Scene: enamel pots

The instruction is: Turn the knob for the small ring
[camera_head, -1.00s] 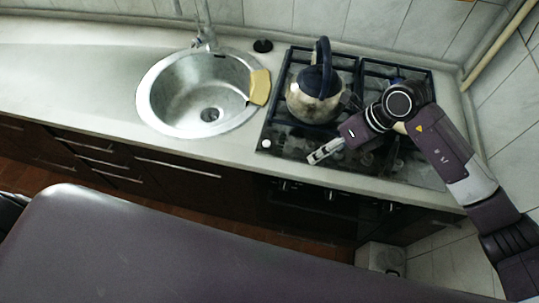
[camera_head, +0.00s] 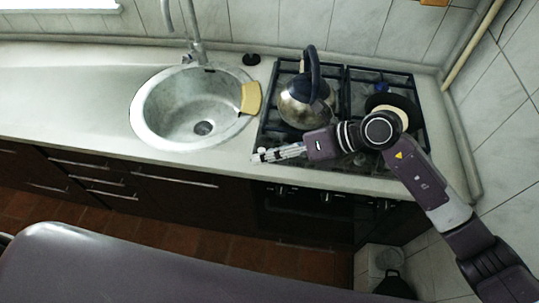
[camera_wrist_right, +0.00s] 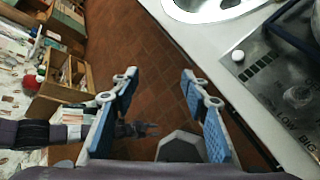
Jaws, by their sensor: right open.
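I cannot tell which serves the small ring. My right gripper (camera_head: 262,155) is above the stove's front left corner, pointing left. In the right wrist view it (camera_wrist_right: 160,88) is open and empty, its blue-padded fingers wide apart. The stove panel (camera_wrist_right: 265,80) there shows printed words and a round pale spot, right of the fingers. What looks like my left gripper (camera_wrist_right: 146,129) shows small behind a finger.
A kettle (camera_head: 305,100) stands on the left burners. A dark pan (camera_head: 395,103) sits at the back right, partly behind my arm. Open floor (camera_wrist_right: 175,45) lies below the gripper.

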